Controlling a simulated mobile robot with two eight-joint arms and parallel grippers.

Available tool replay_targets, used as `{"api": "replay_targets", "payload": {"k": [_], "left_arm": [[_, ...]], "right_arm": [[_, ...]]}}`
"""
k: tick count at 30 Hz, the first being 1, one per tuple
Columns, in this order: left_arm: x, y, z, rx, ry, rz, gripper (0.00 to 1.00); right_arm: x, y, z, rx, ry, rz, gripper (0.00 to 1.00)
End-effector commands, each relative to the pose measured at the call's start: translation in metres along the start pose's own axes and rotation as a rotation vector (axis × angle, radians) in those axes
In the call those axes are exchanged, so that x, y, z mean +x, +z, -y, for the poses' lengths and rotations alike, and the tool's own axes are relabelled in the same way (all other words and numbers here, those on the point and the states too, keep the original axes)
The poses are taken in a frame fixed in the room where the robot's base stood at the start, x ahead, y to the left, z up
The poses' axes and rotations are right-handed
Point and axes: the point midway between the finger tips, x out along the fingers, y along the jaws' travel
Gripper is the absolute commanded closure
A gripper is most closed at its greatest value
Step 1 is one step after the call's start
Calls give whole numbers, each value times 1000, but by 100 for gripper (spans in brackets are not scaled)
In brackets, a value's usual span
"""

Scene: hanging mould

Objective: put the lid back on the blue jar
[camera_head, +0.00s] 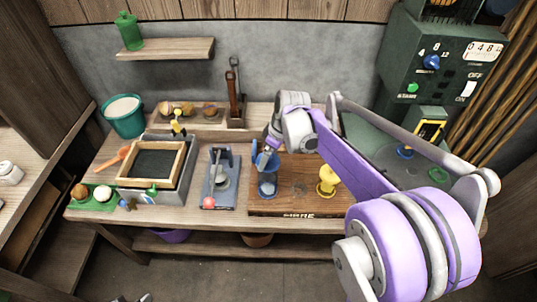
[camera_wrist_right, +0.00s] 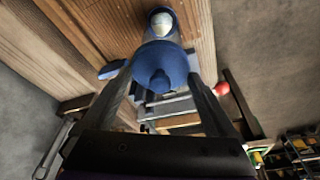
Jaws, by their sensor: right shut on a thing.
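The blue jar (camera_head: 267,187) stands on the brown wooden board (camera_head: 300,205) at its left side. My right gripper (camera_head: 266,158) is over the jar, reaching in from the right. It is shut on the blue lid (camera_wrist_right: 161,62), a round cap with a knob that shows between the two fingers in the right wrist view. Part of the jar (camera_wrist_right: 162,21) shows just beyond the lid there. I cannot tell whether the lid touches the jar's rim. My left gripper is not in view.
A yellow jar-like object (camera_head: 327,181) stands on the board to the right. A blue-grey press (camera_head: 221,180) with a red ball is just left of the board. A framed tray (camera_head: 152,165) and a teal bucket (camera_head: 124,115) are further left. A green machine stands right.

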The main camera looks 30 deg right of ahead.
Motion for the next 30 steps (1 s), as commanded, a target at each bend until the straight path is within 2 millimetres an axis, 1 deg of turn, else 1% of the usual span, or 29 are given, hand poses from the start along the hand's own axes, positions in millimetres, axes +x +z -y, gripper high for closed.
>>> {"api": "replay_targets", "payload": {"k": [1, 12, 15, 20, 30], "left_arm": [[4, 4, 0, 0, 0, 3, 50], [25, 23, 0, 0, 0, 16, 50], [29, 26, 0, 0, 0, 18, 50], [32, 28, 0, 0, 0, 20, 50], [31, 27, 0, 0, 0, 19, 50]], "right_arm": [[6, 2, 0, 0, -1, 1, 60], [41, 12, 0, -1, -1, 1, 60], [48, 13, 0, -1, -1, 1, 60], [53, 14, 0, -1, -1, 0, 60], [52, 14, 0, -1, 0, 0, 60]]}}
